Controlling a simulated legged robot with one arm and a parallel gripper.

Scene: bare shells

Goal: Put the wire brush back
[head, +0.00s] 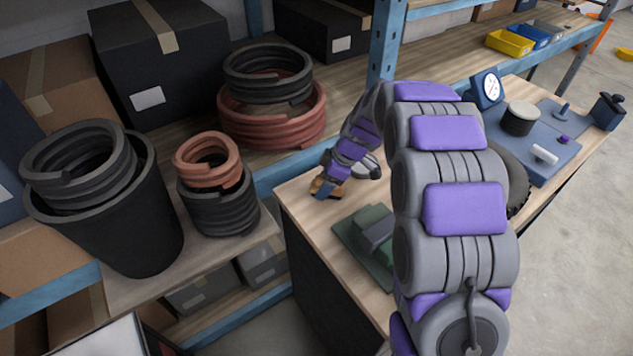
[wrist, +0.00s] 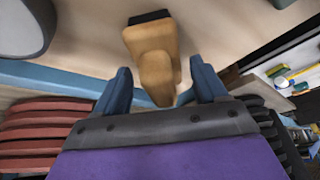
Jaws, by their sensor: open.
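The wire brush (wrist: 150,45) has a tan wooden body with a dark end and shows in the wrist view. Its near part lies between the two blue fingers of my gripper (wrist: 160,72). The fingers are spread, with a gap visible on either side of the wood. In the head view my gripper (head: 324,190) is low over the left end of the wooden workbench (head: 305,215), and a small tan part of the brush (head: 336,191) shows beside it. Whether the brush touches the bench is hard to tell.
A green block on a plate (head: 372,235) sits on the bench near my arm. A blue upright post (head: 384,45) stands behind. Shelves at left hold coiled hoses (head: 270,115), a black bucket (head: 120,220) and boxes (head: 150,60). Blue tooling (head: 530,140) occupies the bench's right.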

